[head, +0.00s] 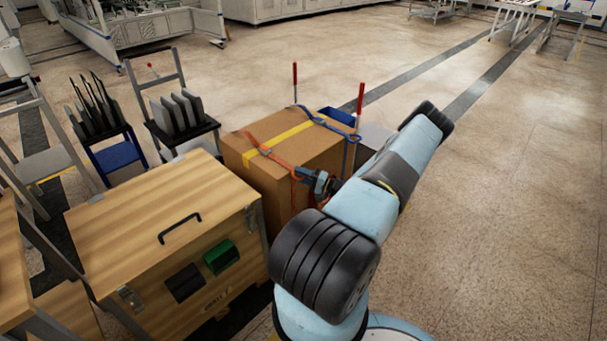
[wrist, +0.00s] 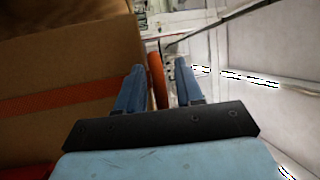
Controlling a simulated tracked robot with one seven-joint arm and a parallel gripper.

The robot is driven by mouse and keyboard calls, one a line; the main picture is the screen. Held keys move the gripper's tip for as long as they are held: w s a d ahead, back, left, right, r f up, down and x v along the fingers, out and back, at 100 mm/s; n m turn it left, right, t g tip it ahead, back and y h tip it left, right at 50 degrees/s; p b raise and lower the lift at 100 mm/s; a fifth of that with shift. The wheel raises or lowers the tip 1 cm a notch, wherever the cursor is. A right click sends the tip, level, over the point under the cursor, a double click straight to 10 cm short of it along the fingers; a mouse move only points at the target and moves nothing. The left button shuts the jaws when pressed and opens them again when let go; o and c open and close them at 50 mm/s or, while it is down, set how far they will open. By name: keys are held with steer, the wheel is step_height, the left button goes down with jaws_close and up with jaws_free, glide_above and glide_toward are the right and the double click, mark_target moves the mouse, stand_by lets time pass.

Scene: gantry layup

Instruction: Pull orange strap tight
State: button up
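The orange strap (head: 278,160) runs across the top of a cardboard box (head: 262,185) and down its near side. In the wrist view, an orange band (wrist: 65,98) crosses the box face (wrist: 60,65), and a narrow orange strap end (wrist: 156,80) shows between my fingertips. My gripper (head: 318,182) is beside the box's near right side. In the wrist view my gripper (wrist: 158,82) has its two blue fingers apart, with the strap end between them and a visible gap on the right. I cannot tell whether either finger touches the strap.
A blue strap (head: 330,126) also crosses the box, and yellow tape (head: 292,134) lies on its top. Two red-tipped posts (head: 360,98) stand behind the box. A wooden crate (head: 165,225) stands close on the left. The floor at right (head: 500,200) is clear.

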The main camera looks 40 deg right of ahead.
jaws_close()
stand_by(0.3)
stand_by(0.3)
